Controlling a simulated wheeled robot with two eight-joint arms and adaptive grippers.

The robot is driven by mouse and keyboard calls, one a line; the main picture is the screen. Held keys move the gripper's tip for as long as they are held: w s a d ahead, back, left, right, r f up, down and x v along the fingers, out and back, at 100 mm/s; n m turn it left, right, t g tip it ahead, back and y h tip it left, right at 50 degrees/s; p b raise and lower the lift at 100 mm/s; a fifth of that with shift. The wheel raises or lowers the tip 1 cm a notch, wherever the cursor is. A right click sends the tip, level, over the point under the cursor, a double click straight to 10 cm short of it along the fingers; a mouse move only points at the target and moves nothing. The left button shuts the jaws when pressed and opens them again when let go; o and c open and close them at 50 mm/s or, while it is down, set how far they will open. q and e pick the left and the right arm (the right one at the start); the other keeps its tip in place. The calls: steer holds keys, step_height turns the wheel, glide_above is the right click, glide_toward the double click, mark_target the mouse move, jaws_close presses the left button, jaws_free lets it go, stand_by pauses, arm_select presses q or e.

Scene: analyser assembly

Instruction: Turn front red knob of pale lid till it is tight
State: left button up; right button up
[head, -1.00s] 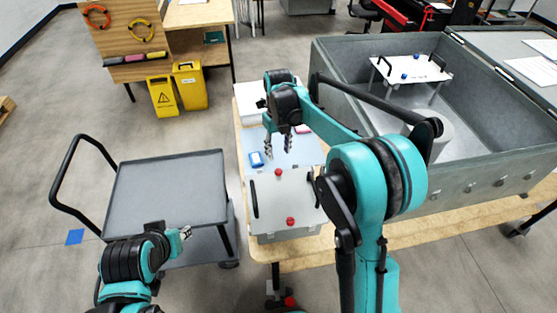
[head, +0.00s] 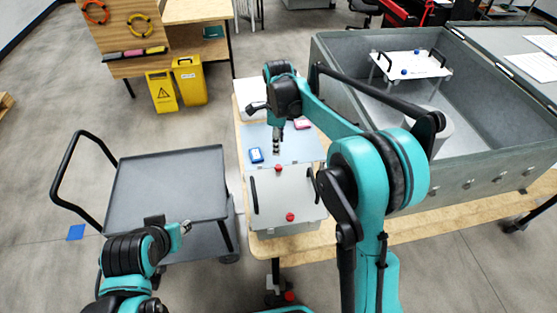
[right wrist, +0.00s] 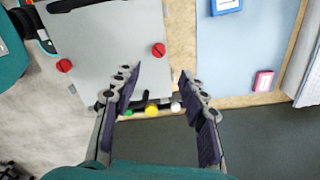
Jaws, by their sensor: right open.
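A grey box with a pale lid (head: 265,217) sits on the wooden table. The lid carries a near red knob (head: 290,217), a far red knob (head: 278,168) and black handles at its sides. In the right wrist view the far knob (right wrist: 158,49) shows just beyond the fingertips and the near knob (right wrist: 64,65) is at left. My right gripper (head: 277,150) is open and empty, pointing down, just beyond the far knob in the head view. Both fingers (right wrist: 157,72) show spread in the wrist view. My left gripper (head: 184,228) is over the cart's near edge, too small to read.
A light blue mat (head: 290,147) behind the lid holds a blue box (head: 256,155) and a pink item (head: 302,124). A big grey tub (head: 460,165) stands right. A grey cart (head: 170,190) stands left. Green, yellow and white buttons (right wrist: 152,110) show beside the lid.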

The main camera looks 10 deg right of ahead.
mark_target(278, 167)
step_height(278, 167, down, 2)
steer(key=n+p, duration=0.1)
steer(key=n, duration=1.7)
steer(key=shift+s+f+n, duration=0.1)
steer(key=shift+f+n, duration=0.05)
steer(key=shift+n, duration=0.15)
steer(key=n, duration=0.4)
steer(key=f+n, duration=0.1)
steer(key=n, duration=0.1)
steer(key=shift+n, duration=0.4)
steer(key=shift+f, duration=0.1)
step_height(278, 167, down, 8)
steer(key=shift+r+b, duration=0.2)
steer(key=shift+b, duration=0.65)
jaws_close()
